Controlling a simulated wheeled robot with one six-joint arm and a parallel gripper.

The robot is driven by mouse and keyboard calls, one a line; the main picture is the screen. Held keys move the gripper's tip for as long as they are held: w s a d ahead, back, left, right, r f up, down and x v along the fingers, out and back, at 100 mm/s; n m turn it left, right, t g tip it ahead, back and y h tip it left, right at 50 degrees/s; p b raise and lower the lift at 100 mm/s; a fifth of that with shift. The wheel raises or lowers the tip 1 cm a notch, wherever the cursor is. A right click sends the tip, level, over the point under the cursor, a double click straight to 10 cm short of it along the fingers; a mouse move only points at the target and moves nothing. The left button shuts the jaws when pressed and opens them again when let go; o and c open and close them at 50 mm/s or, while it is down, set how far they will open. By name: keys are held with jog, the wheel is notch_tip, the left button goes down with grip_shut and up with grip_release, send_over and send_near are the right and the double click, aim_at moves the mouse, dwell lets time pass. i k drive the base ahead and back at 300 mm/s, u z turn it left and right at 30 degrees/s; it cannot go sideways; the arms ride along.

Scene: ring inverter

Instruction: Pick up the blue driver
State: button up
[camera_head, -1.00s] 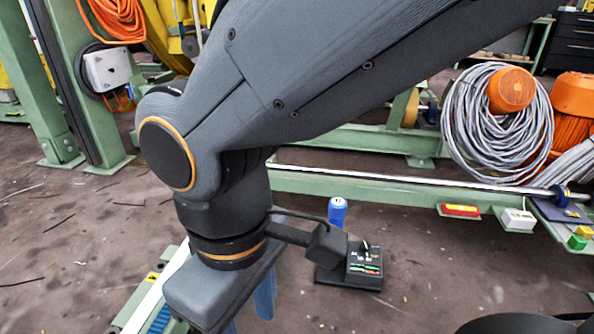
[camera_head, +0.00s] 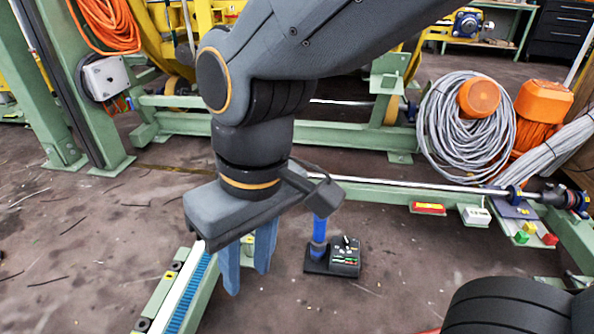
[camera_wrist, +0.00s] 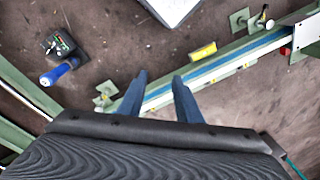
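The blue driver (camera_head: 319,232) stands upright in the head view, at the left end of a small black control box (camera_head: 345,258) on the floor. My arm partly hides its top. In the wrist view, the gripper (camera_wrist: 160,77) is well right of the driver.
A green rail with a blue strip (camera_head: 185,297) lies on the floor beneath my gripper. A long green beam with a metal rod (camera_head: 385,192) runs behind the driver. Grey cable coils (camera_head: 440,125) and orange parts stand at the right.

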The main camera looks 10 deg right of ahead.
aim_at(318, 239)
jog(key=u, duration=0.55)
jog(key=k, duration=0.7)
jog(key=u, duration=0.5)
